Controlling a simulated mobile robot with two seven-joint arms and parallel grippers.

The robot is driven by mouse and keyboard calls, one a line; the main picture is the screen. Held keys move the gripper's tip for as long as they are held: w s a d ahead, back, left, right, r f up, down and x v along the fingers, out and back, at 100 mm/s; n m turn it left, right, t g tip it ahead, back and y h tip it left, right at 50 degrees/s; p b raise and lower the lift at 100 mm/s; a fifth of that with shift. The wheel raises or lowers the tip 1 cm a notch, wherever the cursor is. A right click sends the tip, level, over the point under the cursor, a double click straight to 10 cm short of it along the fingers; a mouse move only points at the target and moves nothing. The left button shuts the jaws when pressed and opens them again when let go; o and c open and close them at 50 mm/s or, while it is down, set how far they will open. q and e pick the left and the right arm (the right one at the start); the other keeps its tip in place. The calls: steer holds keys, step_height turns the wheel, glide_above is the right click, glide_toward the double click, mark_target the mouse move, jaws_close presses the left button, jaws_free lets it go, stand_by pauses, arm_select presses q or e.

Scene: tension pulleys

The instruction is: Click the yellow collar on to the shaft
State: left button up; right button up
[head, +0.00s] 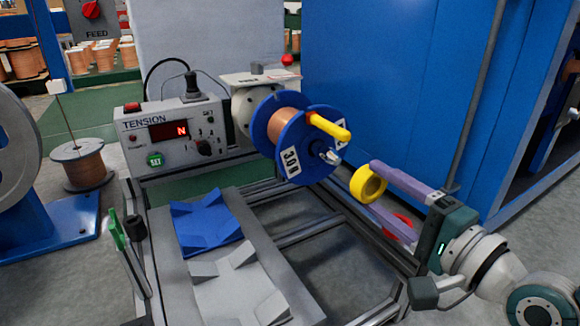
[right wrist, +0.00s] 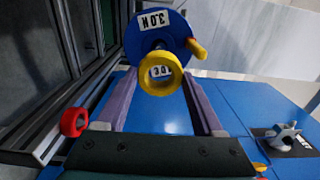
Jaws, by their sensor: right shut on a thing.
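The yellow collar (head: 369,185) is a ring held between the purple fingers of my right gripper (head: 380,188). The shaft (head: 329,156) is a short metal end at the hub of the blue spool (head: 286,130). The collar is apart from it, to its right and a little lower in the head view. My left gripper is not in view.
A yellow handle (head: 329,126) sticks out from the spool above the shaft. The tension box (head: 185,138) stands left of the spool. A blue cradle (head: 205,222) and a grey cradle (head: 235,285) lie below. A blue cabinet (head: 390,90) stands behind.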

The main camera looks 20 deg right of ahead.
mark_target(338, 162)
steer(key=w+b, duration=0.1)
steer(key=w, duration=0.1)
steer(key=w+b, duration=0.1)
steer(key=w, duration=0.1)
steer(key=w+b, duration=0.1)
steer(key=w, duration=0.1)
steer(key=shift+w+a+f, duration=0.1)
steer(key=shift+w+a, duration=0.15)
steer(key=shift+w+b, duration=0.35)
steer(key=shift+w, duration=0.45)
steer(key=shift+s, duration=0.3)
stand_by(0.6)
steer(key=shift+w, duration=0.1)
steer(key=shift+w+a+b, duration=0.1)
steer(key=shift+w+b, duration=0.75)
steer(key=shift+w, duration=0.6)
